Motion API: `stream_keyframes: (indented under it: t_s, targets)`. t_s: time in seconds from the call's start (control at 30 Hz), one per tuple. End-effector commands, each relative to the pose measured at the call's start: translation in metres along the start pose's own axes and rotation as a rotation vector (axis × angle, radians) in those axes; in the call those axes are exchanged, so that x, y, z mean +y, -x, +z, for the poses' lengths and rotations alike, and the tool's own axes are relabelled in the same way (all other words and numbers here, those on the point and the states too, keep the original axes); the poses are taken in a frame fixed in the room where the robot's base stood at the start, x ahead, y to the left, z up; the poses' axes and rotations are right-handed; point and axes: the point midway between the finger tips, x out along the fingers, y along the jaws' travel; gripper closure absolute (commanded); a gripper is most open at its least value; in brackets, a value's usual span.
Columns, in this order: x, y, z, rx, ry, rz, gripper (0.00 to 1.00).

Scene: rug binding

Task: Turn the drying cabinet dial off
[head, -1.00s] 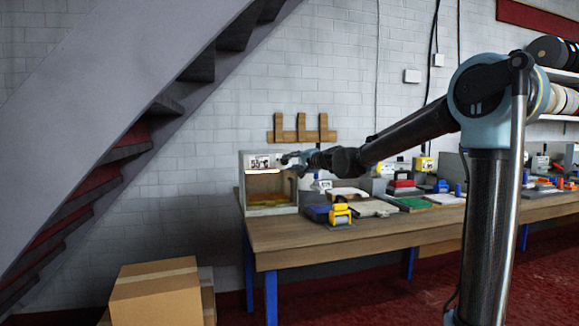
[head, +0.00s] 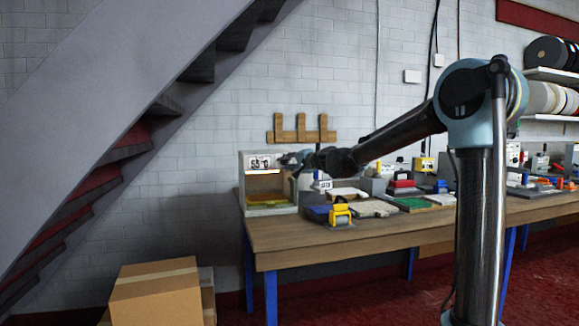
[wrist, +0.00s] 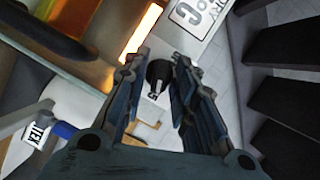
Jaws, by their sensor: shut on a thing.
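The drying cabinet (head: 245,190) is a pale box with a lit open chamber at the left end of the workbench. It also shows in the wrist view, with a lit strip and a pale front panel (wrist: 188,45). The black dial (wrist: 158,75), with a white mark, sits between the fingers of my gripper (wrist: 157,64). The gripper is shut on it, one finger on each side. In the head view my gripper (head: 292,160) is at the cabinet's upper right front and the dial is hidden there. I cannot tell which setting the dial's mark points to.
The wooden workbench (head: 310,238) runs right, with a yellow tape dispenser (head: 340,214), a green pad (head: 410,204) and other tools near my arm. A wooden wall rack (head: 300,130) hangs above. Cardboard boxes (head: 155,290) stand on the floor, left of the bench, below a staircase.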

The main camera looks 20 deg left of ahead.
Motion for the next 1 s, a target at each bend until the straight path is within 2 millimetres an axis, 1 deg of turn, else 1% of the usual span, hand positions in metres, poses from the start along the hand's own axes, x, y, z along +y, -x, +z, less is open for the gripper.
stream_keyframes:
  t_s: [0.17, 0.37, 0.57, 1.0]
  targets:
    - [0.0009, -0.0004, -0.0001, 0.0, 0.01, 0.005, 0.99]
    - [0.0001, -0.0005, -0.0001, 0.0, 0.069, 0.028, 0.99]
    - [-0.0006, -0.0006, 0.0001, -0.001, 0.185, 0.076, 0.99]
    - [-0.0024, -0.0011, 0.0001, -0.001, 0.509, 0.211, 0.99]
